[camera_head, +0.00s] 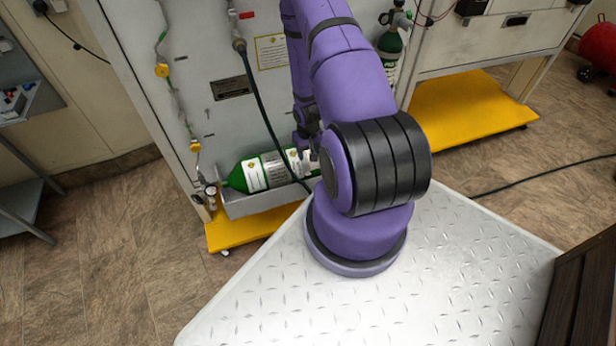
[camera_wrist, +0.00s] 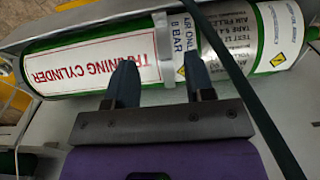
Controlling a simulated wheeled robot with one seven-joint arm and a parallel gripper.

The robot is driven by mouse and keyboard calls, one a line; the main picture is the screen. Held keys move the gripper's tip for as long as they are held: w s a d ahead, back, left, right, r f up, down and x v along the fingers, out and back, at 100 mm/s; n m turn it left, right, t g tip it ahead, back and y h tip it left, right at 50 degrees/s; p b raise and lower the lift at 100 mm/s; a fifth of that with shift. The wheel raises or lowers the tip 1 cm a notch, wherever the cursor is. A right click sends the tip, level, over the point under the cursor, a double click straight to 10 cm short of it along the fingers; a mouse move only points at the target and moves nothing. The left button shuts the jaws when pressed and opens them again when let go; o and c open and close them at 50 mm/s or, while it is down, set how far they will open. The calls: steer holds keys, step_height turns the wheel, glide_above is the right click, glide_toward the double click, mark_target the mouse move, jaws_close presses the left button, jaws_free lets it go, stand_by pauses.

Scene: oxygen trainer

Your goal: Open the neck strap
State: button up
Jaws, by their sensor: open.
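A green cylinder (camera_wrist: 40,68) with white labels lies on its side in a grey metal tray; it also shows in the head view (camera_head: 235,180). A pale grey strap (camera_wrist: 164,48) crosses the cylinder near its middle in the wrist view and looks closed around it. I cannot tell whether this is the neck strap. My gripper (camera_wrist: 161,75) is open, its two dark fingers pointing at the cylinder, one either side of the strap's line. The gap between them looks empty. I cannot tell whether they touch the cylinder. In the head view my arm hides part of the cylinder's right end.
A dark hose (camera_wrist: 240,85) runs across the cylinder, just right of my right finger; it hangs down the panel in the head view (camera_head: 262,110). A regulator with a gauge (camera_head: 211,191) sits at the tray's left end. A yellow base (camera_head: 240,230) extends below.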

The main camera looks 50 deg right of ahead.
mark_target(309, 173)
steer(key=f, duration=1.1)
steer(key=shift+s+f, duration=0.25)
jaws_close()
